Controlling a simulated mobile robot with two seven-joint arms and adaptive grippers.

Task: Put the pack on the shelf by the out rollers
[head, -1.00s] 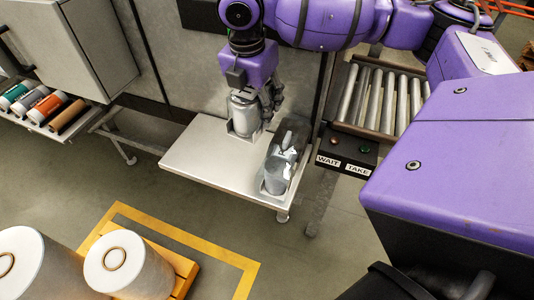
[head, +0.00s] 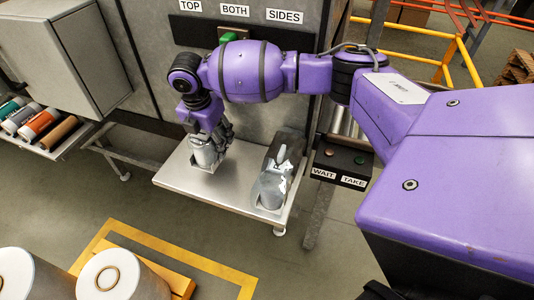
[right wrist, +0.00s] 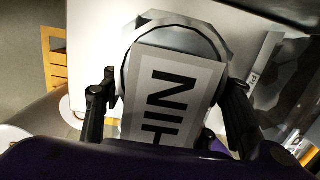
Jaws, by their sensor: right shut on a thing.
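My right gripper (head: 218,140) points down and is shut on a grey, rounded pack (head: 204,153). In the right wrist view the pack (right wrist: 180,35) sits between the two fingers, with a pale label marked with large dark letters. The pack is over the left half of a bare metal shelf (head: 180,180); I cannot tell whether it touches the surface. My left gripper is not in view.
A grey cylindrical item with a dark, crumpled part (head: 272,187) stands at the shelf's right end. A WAIT/TAKE button box (head: 340,165) is beyond it. Coloured rolls (head: 40,124) lie at far left, large white rolls (head: 100,275) below.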

